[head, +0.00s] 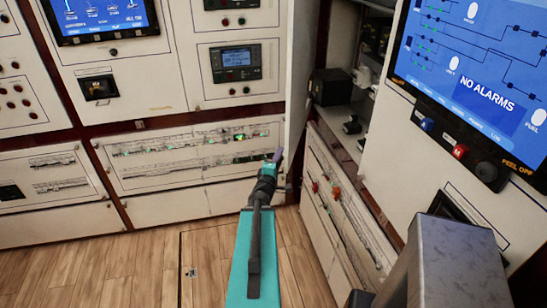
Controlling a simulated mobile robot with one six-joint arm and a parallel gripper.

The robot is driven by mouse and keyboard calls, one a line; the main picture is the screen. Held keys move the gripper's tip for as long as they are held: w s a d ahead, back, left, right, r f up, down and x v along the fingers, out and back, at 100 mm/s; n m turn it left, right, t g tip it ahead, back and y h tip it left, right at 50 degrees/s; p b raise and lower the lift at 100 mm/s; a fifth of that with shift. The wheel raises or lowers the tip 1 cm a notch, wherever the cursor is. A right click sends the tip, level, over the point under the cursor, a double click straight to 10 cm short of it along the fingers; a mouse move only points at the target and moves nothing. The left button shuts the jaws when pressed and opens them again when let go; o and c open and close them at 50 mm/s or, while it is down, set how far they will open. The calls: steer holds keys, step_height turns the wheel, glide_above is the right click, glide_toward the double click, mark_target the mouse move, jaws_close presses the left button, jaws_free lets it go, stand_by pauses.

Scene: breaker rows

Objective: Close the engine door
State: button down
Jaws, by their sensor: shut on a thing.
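A pale panel that looks like the engine door (299,70) stands upright and open at centre right in the head view. Beside it is an open compartment with dark equipment on shelves. My gripper (277,156) is at the lower near edge of this panel, at the end of my teal and black arm. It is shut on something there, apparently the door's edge. The fingertips are small, and the exact contact is hard to make out. No handle can be made out.
Breaker rows (190,155) and instrument panels line the wall at left. A low cabinet with red and green buttons (336,193) stands right of my arm. A large "NO ALARMS" screen (480,70) is at right. Wooden floor (130,265) is clear at front left.

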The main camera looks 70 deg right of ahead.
steer(key=shift+a+f, duration=0.1)
steer(key=shift+a, duration=0.15)
steer(key=c, duration=1.8)
jaws_free()
steer(key=shift+o, duration=1.3)
steer(key=shift+a, duration=0.15)
